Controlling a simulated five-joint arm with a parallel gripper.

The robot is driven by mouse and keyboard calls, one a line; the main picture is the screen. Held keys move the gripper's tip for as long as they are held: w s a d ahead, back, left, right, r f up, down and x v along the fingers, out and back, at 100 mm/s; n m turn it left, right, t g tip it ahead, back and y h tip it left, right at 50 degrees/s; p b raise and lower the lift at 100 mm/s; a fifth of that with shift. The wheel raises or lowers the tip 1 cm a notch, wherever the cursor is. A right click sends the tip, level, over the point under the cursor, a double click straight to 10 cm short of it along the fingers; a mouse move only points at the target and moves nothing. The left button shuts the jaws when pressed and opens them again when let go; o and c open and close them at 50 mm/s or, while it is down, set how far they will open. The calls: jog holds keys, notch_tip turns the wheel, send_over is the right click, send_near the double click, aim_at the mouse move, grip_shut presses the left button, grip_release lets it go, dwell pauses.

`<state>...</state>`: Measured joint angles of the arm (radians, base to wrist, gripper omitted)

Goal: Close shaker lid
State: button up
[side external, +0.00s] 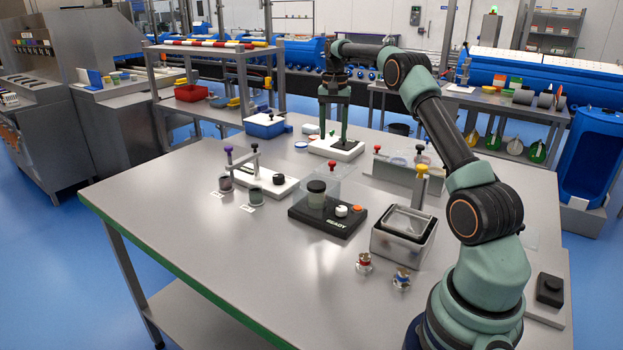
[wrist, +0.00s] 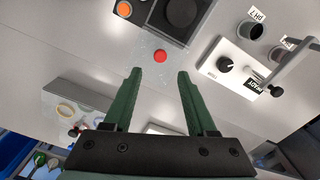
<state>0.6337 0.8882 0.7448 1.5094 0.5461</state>
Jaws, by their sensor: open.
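The black shaker base (side external: 327,222), marked READY, stands mid-table with a dark-topped jar (side external: 316,194) on it. Its clear lid (side external: 345,188) appears raised at the back of the base, but its transparent edges are hard to make out. The lid's red knob (side external: 332,164) is at its upper edge. In the wrist view the red knob (wrist: 160,56) lies just beyond my fingertips, roughly centred between them. My gripper (side external: 333,140) points down behind the shaker, fingers apart and empty. In the wrist view my gripper (wrist: 159,72) shows no contact with the knob.
A white plate with a black knob (side external: 280,180) and two small jars stand left of the shaker. A metal tub (side external: 398,248) with a yellow-topped handle stands right. Another white device (side external: 318,147) lies beneath my fingers in the side view. The front table is mostly clear.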

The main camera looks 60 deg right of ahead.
aim_at(333, 162)
notch_tip(333, 162, down, 8)
jog(key=shift+f, duration=0.1)
dwell(0.4)
grip_shut()
dwell(1.2)
